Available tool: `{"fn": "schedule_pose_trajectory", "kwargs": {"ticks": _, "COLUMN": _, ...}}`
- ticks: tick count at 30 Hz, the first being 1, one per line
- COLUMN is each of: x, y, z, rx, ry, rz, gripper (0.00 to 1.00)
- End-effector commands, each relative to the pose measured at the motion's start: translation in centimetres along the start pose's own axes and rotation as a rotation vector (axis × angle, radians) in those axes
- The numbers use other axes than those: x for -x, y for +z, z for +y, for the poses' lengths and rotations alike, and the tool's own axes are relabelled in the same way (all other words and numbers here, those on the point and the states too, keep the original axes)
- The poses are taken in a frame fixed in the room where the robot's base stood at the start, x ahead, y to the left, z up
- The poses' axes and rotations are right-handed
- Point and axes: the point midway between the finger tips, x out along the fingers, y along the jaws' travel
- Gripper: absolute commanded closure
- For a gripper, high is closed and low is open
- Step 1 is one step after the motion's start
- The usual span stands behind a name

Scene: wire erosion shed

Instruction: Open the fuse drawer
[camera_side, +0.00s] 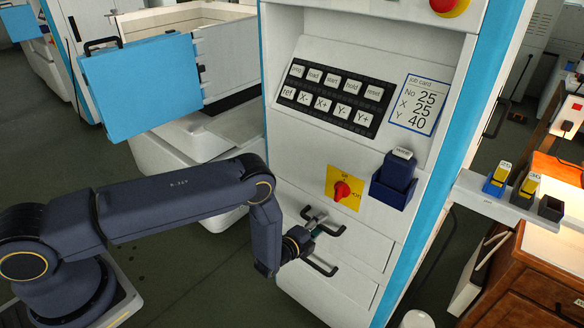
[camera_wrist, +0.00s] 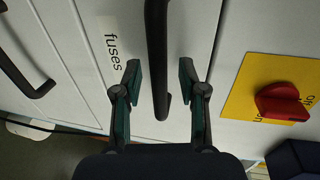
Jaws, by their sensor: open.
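The fuse drawer (camera_wrist: 193,35) is a white front with the printed word "fuses" in the wrist view; its front looks flush with the cabinet. Its black bar handle (camera_wrist: 157,45) runs between my two fingers, with a gap on each side. My gripper (camera_wrist: 160,82) is open around the handle and not closed on it. In the side view my gripper (camera_side: 316,226) is at the upper of two drawer handles (camera_side: 328,226) on the lower front of the white cabinet. The fingertips partly hide that handle there.
A second black handle (camera_side: 321,268) sits just below. A red rotary switch (camera_side: 342,190) on a yellow plate and a dark blue holder (camera_side: 393,181) are above. A key panel (camera_side: 334,97) and job card (camera_side: 420,103) are higher. Open floor (camera_side: 190,270) lies left of the cabinet.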

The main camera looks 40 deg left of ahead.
Motion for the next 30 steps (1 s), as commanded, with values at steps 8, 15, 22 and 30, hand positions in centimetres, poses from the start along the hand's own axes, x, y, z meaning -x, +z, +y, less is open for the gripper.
{"fn": "schedule_pose_trajectory", "kwargs": {"ticks": 8, "x": -0.45, "y": -0.03, "z": 0.04, "rx": -0.001, "ry": 0.002, "rz": 0.001, "gripper": 0.59}}
{"fn": "schedule_pose_trajectory", "kwargs": {"ticks": 15, "x": -0.42, "y": -0.02, "z": 0.04, "rx": 0.0, "ry": 0.001, "rz": 0.001, "gripper": 0.76}}
{"fn": "schedule_pose_trajectory", "kwargs": {"ticks": 22, "x": -0.41, "y": -0.02, "z": 0.02, "rx": 0.0, "ry": 0.001, "rz": 0.001, "gripper": 1.0}}
{"fn": "schedule_pose_trajectory", "kwargs": {"ticks": 30, "x": -0.41, "y": -0.02, "z": -0.01, "rx": 0.0, "ry": 0.0, "rz": 0.0, "gripper": 1.0}}
